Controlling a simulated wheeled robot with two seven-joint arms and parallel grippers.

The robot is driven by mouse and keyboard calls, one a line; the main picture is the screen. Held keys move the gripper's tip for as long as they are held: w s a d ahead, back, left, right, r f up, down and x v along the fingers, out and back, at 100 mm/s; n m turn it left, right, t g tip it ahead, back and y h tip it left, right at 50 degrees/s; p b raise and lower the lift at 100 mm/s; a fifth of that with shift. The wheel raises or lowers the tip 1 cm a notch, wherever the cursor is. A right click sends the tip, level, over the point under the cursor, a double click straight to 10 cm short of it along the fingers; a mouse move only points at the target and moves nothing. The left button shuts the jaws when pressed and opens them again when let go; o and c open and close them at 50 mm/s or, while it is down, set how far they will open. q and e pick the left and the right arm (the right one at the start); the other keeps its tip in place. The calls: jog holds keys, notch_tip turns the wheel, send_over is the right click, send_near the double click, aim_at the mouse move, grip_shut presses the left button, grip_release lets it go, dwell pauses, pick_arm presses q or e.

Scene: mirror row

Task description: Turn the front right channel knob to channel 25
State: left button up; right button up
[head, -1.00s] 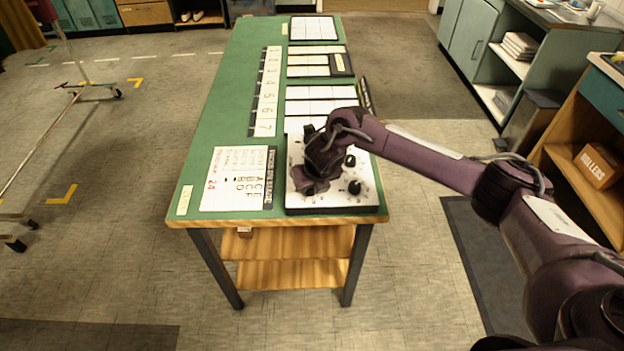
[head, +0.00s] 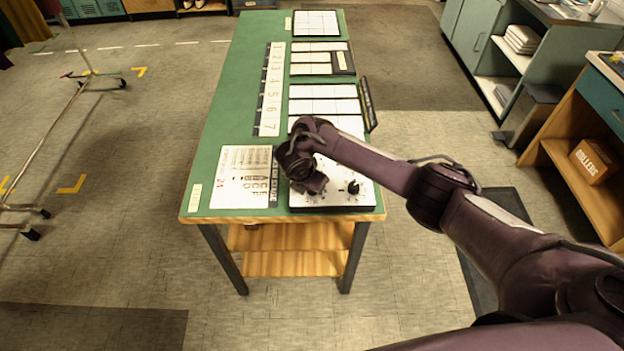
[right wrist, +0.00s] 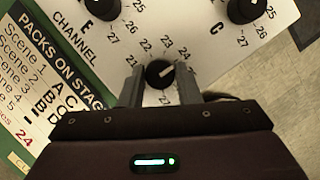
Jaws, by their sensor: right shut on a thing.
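The white channel panel (head: 335,200) lies at the near right end of the green table. My right gripper (head: 316,188) is over its near left part and hides some of it. In the right wrist view my right gripper (right wrist: 160,84) has its two fingers on either side of a black knob (right wrist: 159,73) and is shut on it. The knob's white pointer aims up and right, around 24 or 25; the exact mark is hard to tell. The knob's own letter is hidden. My left gripper is not in view.
Two other black knobs stand near, marked E (right wrist: 102,8) and C (right wrist: 243,10). One bare knob (head: 353,187) shows right of my gripper. A printed sheet (head: 240,178) lies left of the panel. White boards (head: 322,92) lie farther back. The floor around the table is open.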

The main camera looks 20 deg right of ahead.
jog(key=m+g, duration=0.1)
jog(key=m, duration=0.1)
jog(key=shift+a+m+p, duration=0.15)
jog(key=shift+m+p, duration=0.25)
jog(key=shift+w+m+g+h, duration=0.1)
jog(key=shift+m+g+h, duration=0.25)
jog(key=shift+m, duration=0.7)
jog(key=shift+w+m+g+h, duration=0.15)
jog(key=shift+m+g, duration=0.3)
jog(key=shift+m, duration=0.6)
jog(key=o, duration=1)
jog(key=shift+c, duration=0.2)
jog(key=shift+r, duration=0.1)
jog(key=p+v, duration=0.1)
jog(key=v, duration=0.6)
jog(key=shift+r, duration=0.3)
